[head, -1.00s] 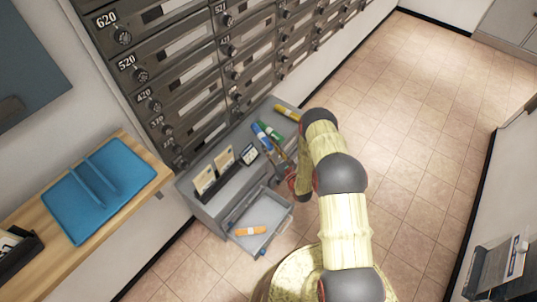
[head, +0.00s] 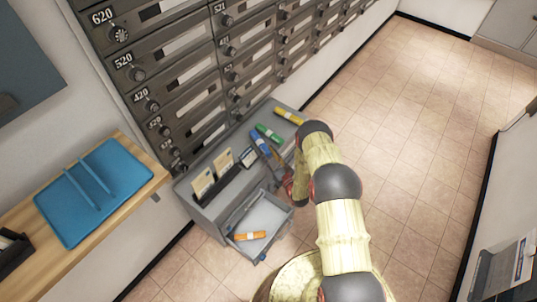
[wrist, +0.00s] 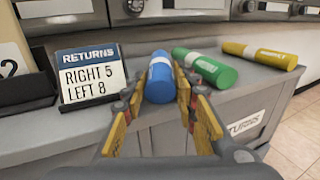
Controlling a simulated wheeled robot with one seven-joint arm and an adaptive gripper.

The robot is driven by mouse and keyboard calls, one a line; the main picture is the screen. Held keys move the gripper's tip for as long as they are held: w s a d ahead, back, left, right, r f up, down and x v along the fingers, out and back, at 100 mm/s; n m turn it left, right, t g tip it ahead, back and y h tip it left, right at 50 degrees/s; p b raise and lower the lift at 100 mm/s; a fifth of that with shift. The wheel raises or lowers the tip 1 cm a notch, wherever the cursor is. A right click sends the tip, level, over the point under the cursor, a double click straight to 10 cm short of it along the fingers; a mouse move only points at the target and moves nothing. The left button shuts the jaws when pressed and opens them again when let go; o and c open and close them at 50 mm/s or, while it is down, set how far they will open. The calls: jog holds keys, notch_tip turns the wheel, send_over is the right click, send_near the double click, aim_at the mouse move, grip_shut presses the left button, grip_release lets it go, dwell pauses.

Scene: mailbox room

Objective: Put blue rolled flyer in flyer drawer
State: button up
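The blue rolled flyer (head: 260,143) lies on the grey counter top and points at my gripper in the wrist view (wrist: 160,78). My gripper (wrist: 160,88) is open, with its fingers on either side of the flyer's near end. A narrow gap shows at the left finger; whether the right finger touches it I cannot tell. In the head view my gripper (head: 273,163) is at the counter's front edge. The flyer drawer (head: 278,228) is pulled out below the counter front, with an orange rolled flyer (head: 250,235) inside. The drawer is out of the wrist view.
A green rolled flyer (wrist: 205,66) and a yellow rolled flyer (wrist: 259,55) lie right of the blue one. A returns sign (wrist: 91,75) stands to its left. Mailboxes (head: 190,95) rise behind the counter. A blue tray (head: 95,190) sits on a wooden shelf. The tiled floor at right is clear.

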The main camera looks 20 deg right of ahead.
jog(key=o, duration=0.4)
jog(key=shift+r, duration=0.15)
